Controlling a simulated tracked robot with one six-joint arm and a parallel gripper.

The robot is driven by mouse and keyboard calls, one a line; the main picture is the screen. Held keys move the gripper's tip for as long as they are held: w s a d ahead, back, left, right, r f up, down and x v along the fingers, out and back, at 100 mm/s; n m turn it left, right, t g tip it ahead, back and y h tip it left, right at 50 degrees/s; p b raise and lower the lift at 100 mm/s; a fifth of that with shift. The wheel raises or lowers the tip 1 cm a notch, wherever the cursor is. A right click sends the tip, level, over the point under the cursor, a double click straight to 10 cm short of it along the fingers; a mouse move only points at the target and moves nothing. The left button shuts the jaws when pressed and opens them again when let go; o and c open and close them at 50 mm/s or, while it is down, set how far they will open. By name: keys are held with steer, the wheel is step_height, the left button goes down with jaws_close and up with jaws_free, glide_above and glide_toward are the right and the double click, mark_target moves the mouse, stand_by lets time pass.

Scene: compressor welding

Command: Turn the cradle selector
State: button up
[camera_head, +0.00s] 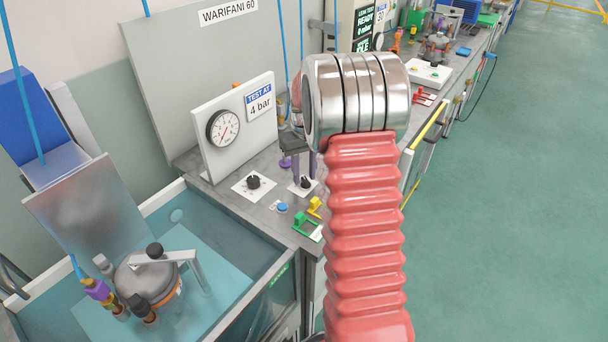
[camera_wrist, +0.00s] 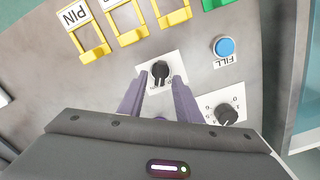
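A black selector knob (camera_wrist: 160,70) on a small white plate lies just past my gripper's fingertips in the wrist view. It also shows in the head view (camera_head: 305,183), partly covered by a finger. A second black knob (camera_wrist: 227,115) sits on a white plate with a number scale, to the right, and shows in the head view (camera_head: 253,182). No label reading "cradle" is legible. My gripper (camera_wrist: 163,78) has its two purple fingers apart, pointing at the first knob. I cannot tell whether they touch it. My gripper (camera_head: 301,164) points down over the bench in the head view.
A blue FILL button (camera_wrist: 224,46) and yellow brackets (camera_wrist: 133,33) are close by. A gauge panel (camera_head: 237,122) stands behind the knobs. A water tank (camera_head: 250,322) with a clamped compressor (camera_head: 147,277) is at lower left. Green floor (camera_head: 500,200) is open at right.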

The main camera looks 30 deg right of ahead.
mark_target(304, 180)
step_height(304, 180, up, 13)
stand_by(0.5)
stand_by(0.7)
steer(key=s+a+r+n+t, duration=0.1)
steer(key=s+a+r+t, duration=0.1)
steer(key=s+a, duration=1)
steer(key=s+a+r+n+t, duration=0.1)
steer(key=s+a+r+t, duration=0.1)
steer(key=s+a, duration=1.1)
steer(key=shift+a+t, duration=0.55)
steer(key=shift+t, duration=0.25)
